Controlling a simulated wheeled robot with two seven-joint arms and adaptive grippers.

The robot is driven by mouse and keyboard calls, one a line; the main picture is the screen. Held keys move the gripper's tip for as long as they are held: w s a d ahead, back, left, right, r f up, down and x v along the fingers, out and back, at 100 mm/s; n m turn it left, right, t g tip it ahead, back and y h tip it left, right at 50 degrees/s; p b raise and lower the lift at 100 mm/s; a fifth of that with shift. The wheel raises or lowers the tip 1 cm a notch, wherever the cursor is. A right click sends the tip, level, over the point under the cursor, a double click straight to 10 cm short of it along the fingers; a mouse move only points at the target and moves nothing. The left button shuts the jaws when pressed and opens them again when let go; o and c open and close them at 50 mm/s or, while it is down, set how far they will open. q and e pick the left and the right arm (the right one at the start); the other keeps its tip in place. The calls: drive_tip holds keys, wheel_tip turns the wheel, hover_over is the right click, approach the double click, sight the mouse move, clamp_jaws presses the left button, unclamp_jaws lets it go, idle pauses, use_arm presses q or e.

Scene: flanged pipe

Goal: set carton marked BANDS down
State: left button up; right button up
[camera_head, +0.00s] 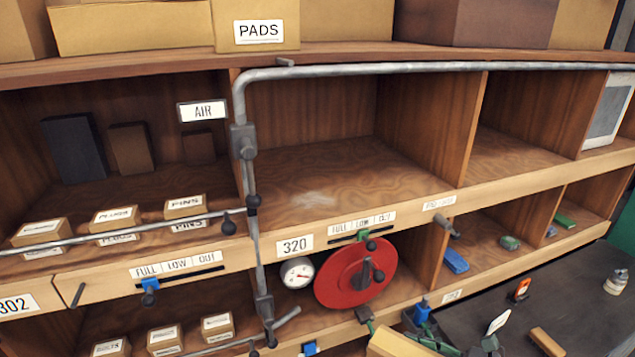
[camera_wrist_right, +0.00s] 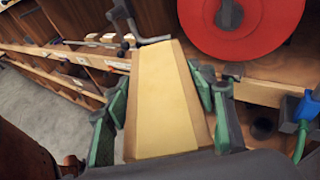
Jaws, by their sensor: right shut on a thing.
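A tan carton (camera_wrist_right: 165,105) is between the green-padded fingers of my right gripper (camera_wrist_right: 162,92) in the right wrist view. The gripper is shut on its sides. In the head view the same carton (camera_head: 393,344) shows only in part at the bottom edge, with the right gripper (camera_head: 402,336) around it. It is in front of the lower shelf, below the red disc. No BANDS marking is readable on its visible faces. My left gripper is not in view.
The upper bay above the 320 label (camera_head: 294,245) is empty. A grey pipe (camera_head: 252,190) runs along its top and down its left side. A red disc (camera_head: 357,273) and a gauge (camera_head: 297,272) are below. Small cartons marked PINS (camera_head: 185,206) and others stand left.

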drive_tip(key=w+d+f+m+t+h, duration=0.2)
drive_tip(key=d+f+m+t+h, duration=0.2)
drive_tip(key=d+f, duration=0.8)
use_arm(q)
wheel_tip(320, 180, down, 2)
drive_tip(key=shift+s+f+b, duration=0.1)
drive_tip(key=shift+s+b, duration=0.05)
drive_tip(key=shift+b, duration=0.9)
use_arm(e)
drive_tip(key=a+f+m+h, duration=0.1)
drive_tip(key=a+f, duration=0.2)
drive_tip(key=a, duration=0.7)
drive_tip(key=shift+w+a+f, duration=0.25)
drive_tip(key=shift+a, duration=0.05)
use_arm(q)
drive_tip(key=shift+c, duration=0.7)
